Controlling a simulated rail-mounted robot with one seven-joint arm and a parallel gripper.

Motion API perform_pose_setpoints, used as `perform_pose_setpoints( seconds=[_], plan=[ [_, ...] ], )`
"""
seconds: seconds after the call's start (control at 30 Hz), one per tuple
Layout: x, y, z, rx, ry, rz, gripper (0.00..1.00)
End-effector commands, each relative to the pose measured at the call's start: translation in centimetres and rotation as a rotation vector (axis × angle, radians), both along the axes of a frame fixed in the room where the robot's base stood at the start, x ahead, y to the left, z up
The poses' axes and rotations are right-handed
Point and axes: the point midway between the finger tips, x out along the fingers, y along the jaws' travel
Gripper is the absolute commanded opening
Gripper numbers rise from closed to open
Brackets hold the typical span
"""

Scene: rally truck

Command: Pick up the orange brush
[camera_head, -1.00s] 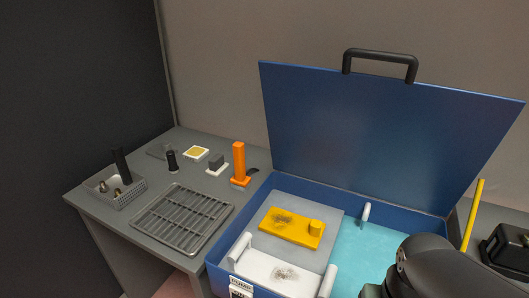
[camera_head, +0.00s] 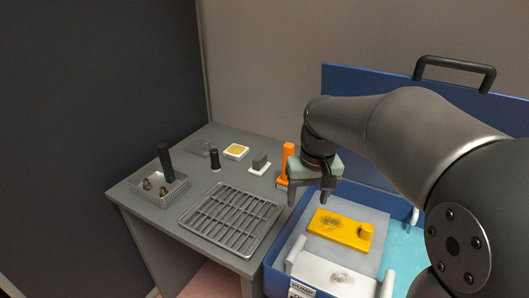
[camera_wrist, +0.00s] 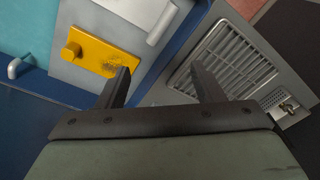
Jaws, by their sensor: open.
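The orange brush (camera_head: 288,163) stands upright on the grey table near the blue case, and its right side is partly hidden behind my gripper. My gripper (camera_head: 307,199) is open and empty, pointing down, in front of and to the right of the brush and above the case's left edge. In the wrist view my gripper (camera_wrist: 160,80) shows its two fingers apart with nothing between them. The brush does not show clearly in the wrist view.
The blue case (camera_head: 275,255) has a raised lid and holds a yellow plate (camera_head: 335,229). A wire rack (camera_head: 230,217), a perforated bin (camera_head: 175,190), a black cylinder (camera_head: 214,160), a grey block on white (camera_head: 260,164) and a yellow-topped dish (camera_head: 236,151) stand on the table.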

Motion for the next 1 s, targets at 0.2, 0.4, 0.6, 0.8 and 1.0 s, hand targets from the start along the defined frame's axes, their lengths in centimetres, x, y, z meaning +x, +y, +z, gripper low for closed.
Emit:
perform_pose_setpoints(
  seconds=[0.2,0.4,0.6,0.8,1.0],
  plan=[
    [11.6,-0.7,3.7,0.001,-0.023,0.032,0.61],
    [22.0,-1.2,5.0,-0.009,-0.053,0.085,0.61],
    [26.3,-1.2,4.8,-0.019,-0.071,0.121,0.61],
    [27.5,-1.1,4.0,-0.022,-0.075,0.133,0.61],
    [27.9,-1.0,0.7,-0.023,-0.073,0.133,0.61]
  ],
)
